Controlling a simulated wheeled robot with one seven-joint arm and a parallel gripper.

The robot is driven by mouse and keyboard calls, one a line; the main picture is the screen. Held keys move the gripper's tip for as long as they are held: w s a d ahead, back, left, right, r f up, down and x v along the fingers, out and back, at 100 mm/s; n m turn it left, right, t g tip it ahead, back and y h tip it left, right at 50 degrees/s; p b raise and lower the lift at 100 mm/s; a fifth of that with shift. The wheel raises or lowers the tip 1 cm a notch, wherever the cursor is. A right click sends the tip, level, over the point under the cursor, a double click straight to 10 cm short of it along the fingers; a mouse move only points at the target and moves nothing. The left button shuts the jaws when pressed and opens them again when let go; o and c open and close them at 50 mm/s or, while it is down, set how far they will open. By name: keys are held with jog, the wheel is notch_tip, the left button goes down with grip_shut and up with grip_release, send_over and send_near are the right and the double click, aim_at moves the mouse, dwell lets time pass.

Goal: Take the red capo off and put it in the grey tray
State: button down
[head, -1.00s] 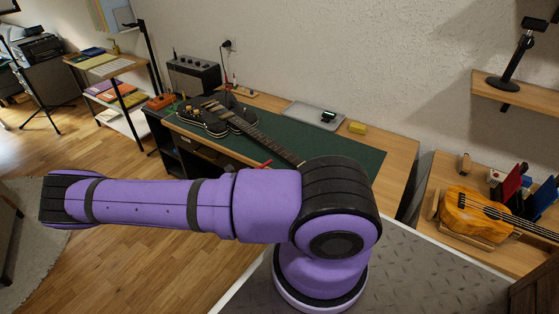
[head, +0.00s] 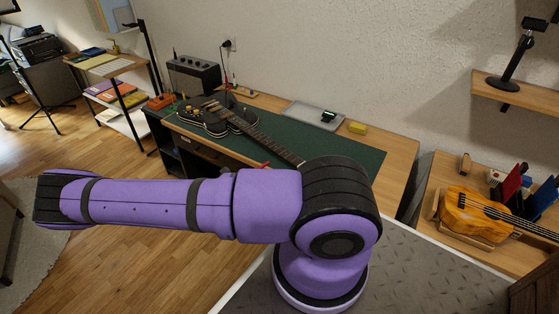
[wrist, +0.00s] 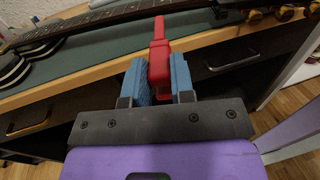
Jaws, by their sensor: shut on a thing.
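The red capo (wrist: 159,55) stands upright between the blue fingers of my gripper (wrist: 160,80) in the wrist view, and the gripper is shut on it. The capo's upper end overlaps the lower edge of the guitar's dark neck (wrist: 100,20); I cannot tell whether it still clamps the neck. In the head view the black guitar (head: 222,118) lies on the green mat, and my arm hides my gripper and the headstock end. The grey tray (head: 296,109) lies at the mat's back edge, with a small dark and green thing (head: 328,116) in it.
A yellow block (head: 357,128) sits right of the tray. An amplifier (head: 193,76) stands behind the guitar body. Drawers with handles (wrist: 232,62) are below the desk edge. The mat's right part (head: 350,155) is clear.

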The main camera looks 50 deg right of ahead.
jog(key=shift+a, duration=0.15)
jog(key=shift+w+a, duration=0.25)
jog(key=shift+a, duration=0.9)
jog(key=shift+w+a, duration=0.2)
jog(key=shift+a, duration=0.95)
